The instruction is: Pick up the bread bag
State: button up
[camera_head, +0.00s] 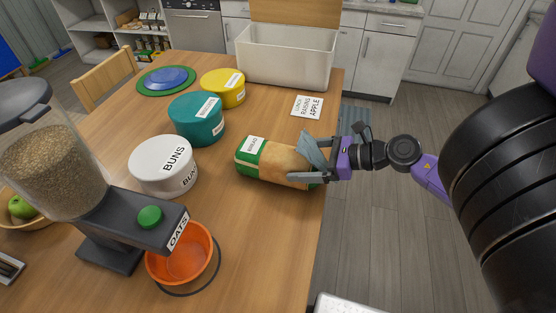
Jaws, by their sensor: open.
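The bread bag (263,164) lies on its side on the wooden table near its right edge. It has a green end with a white label on the left and a tan body. My gripper (308,163) comes in from the right at the bag's right end. Its jaws are open, with one finger low in front of the bag's right end and the other at its far side. Whether the fingers touch the bag cannot be told.
A white round tin marked BUNS (163,166), a teal tin (196,119) and a yellow tin (223,89) stand left of and behind the bag. A grey oats dispenser (125,225) with an orange bowl (181,255) is at front left. A white bin (286,57) stands at the back.

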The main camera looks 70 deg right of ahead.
jog(key=shift+x, duration=0.95)
jog(key=c, duration=1.8)
jog(key=shift+r, duration=0.1)
jog(key=shift+c, duration=0.6)
